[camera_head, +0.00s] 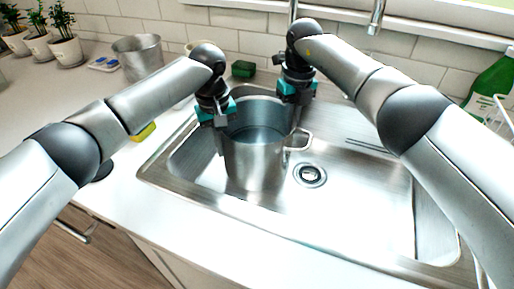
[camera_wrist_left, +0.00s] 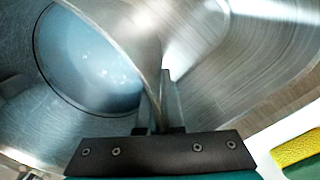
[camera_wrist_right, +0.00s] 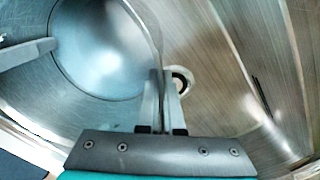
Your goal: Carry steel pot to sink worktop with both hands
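The steel pot (camera_head: 252,165) stands upright in the sink basin (camera_head: 350,205), left of the drain. I cannot tell whether its base touches the basin floor. A loop handle (camera_head: 304,140) shows on its right side. My left gripper (camera_head: 219,143) is shut on the pot's left wall at the rim; the left wrist view shows the wall between its fingers (camera_wrist_left: 161,105). My right gripper (camera_head: 294,122) is at the right rim, and the right wrist view shows its fingers (camera_wrist_right: 161,105) shut on the wall. The white sink worktop (camera_head: 118,205) lies left and in front of the basin.
A metal bucket (camera_head: 138,57), potted plants (camera_head: 66,47), a yellow sponge (camera_head: 145,132) and a dark green sponge (camera_head: 243,69) are on the worktop. A green bottle (camera_head: 490,80) stands at right. The worktop at front left is clear.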

